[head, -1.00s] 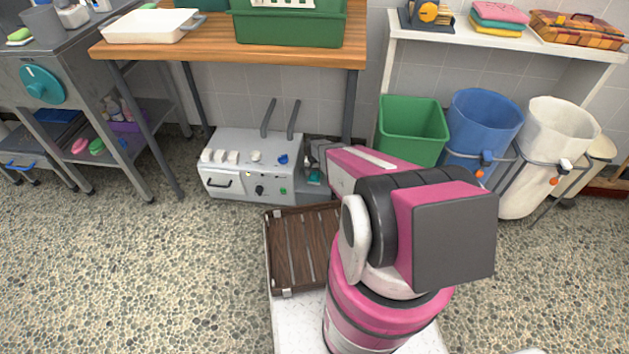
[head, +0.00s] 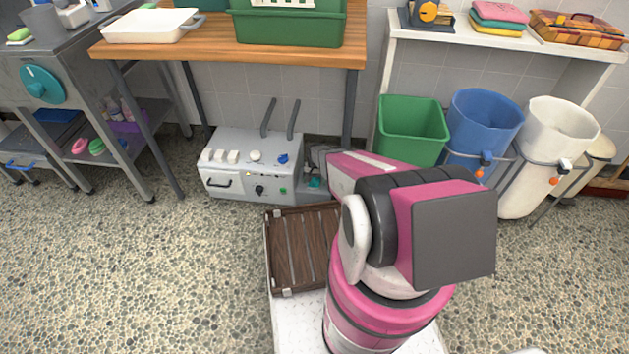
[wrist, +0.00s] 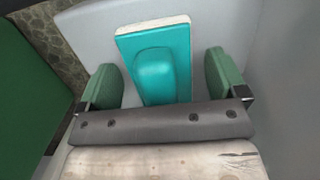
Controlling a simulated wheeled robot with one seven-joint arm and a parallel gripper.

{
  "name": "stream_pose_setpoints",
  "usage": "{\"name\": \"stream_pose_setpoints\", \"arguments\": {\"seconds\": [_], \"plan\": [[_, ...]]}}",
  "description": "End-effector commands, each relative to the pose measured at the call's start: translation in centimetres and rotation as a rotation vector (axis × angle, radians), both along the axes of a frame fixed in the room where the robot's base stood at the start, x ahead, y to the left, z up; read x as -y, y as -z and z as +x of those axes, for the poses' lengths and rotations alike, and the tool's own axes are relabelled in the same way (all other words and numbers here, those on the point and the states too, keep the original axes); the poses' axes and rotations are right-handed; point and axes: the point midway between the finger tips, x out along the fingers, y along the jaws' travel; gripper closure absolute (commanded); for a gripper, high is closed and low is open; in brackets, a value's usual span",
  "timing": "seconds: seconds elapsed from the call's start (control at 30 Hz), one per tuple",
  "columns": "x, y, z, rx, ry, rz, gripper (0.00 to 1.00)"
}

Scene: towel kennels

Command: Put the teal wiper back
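The teal wiper (wrist: 155,60), a flat teal piece with a raised rounded grip and a pale edge, lies on a light grey surface (wrist: 215,25) in the wrist view. My gripper (wrist: 163,80) is open, with one green fingertip on each side of the wiper. Gaps show between the fingertips and the wiper's grip, and nothing is held. In the head view a small teal patch of the wiper (head: 314,182) shows beside the white control box, below my wrist. My arm hides most of that spot and the fingertips there.
The white control box (head: 250,165) with knobs and two upright levers stands just left of my gripper. A wooden table (head: 230,52) is above it. A green bin (head: 412,130), a blue bin (head: 485,120) and a white bin (head: 555,135) stand right. A brown slatted tray (head: 300,250) is nearer me.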

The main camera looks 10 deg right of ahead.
Motion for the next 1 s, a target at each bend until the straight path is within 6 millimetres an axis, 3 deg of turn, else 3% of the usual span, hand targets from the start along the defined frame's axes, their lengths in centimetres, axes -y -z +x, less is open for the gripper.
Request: {"name": "stream_pose_setpoints", "arguments": {"seconds": [0.27, 0.7, 1.0], "plan": [[0.0, -1.3, 0.1, 0.001, 0.0, 0.0, 0.09], [0.4, -9.4, 1.1, 0.001, 0.0, 0.0, 0.09], [0.5, -12.4, 1.4, 0.001, -0.002, 0.0, 0.09]]}}
